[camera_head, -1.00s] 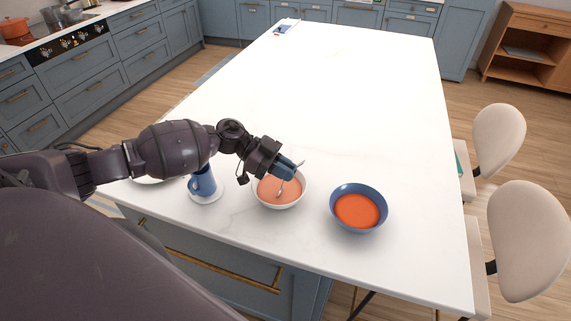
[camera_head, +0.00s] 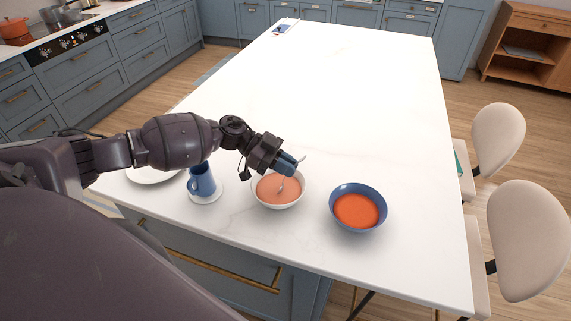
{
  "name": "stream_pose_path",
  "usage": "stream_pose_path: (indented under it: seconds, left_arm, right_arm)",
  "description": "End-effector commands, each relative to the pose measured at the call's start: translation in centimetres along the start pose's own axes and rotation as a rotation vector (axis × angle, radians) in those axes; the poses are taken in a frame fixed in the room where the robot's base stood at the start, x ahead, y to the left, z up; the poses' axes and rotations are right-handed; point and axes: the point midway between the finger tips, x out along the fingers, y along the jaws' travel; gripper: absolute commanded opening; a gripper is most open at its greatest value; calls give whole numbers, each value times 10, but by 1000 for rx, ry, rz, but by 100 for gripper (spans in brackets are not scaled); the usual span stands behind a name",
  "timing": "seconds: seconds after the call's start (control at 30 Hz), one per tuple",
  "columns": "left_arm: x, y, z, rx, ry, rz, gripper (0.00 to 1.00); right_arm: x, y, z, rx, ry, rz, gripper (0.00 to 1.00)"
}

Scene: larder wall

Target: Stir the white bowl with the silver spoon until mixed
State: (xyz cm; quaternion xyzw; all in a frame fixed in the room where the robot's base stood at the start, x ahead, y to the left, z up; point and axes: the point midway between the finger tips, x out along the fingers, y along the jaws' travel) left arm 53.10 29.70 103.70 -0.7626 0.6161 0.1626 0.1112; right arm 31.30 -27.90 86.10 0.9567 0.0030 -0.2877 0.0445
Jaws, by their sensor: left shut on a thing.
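The white bowl (camera_head: 279,204) stands on the white island top and holds a smooth-looking pinkish-orange mixture. My left gripper (camera_head: 289,168) is above the bowl's far side, shut on the silver spoon (camera_head: 282,184). The spoon slants down, with its lower end in the mixture and its handle tip showing past the fingers. The part of the spoon between the fingers is hidden. My right gripper is not in view.
A blue bowl (camera_head: 382,222) with orange-red contents stands to the right. The island top (camera_head: 330,80) beyond is mostly clear.

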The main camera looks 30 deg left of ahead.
Motion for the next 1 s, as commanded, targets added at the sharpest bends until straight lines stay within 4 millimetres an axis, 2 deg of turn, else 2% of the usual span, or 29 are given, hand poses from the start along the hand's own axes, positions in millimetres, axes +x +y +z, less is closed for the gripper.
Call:
stream_pose_path:
  seconds: [0.37,1.0]
  left_arm:
    - [0,0,-3,1,0,0,0]
    - [0,1,-44,1,0,1,0]
  right_arm:
    - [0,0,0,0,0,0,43]
    - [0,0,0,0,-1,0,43]
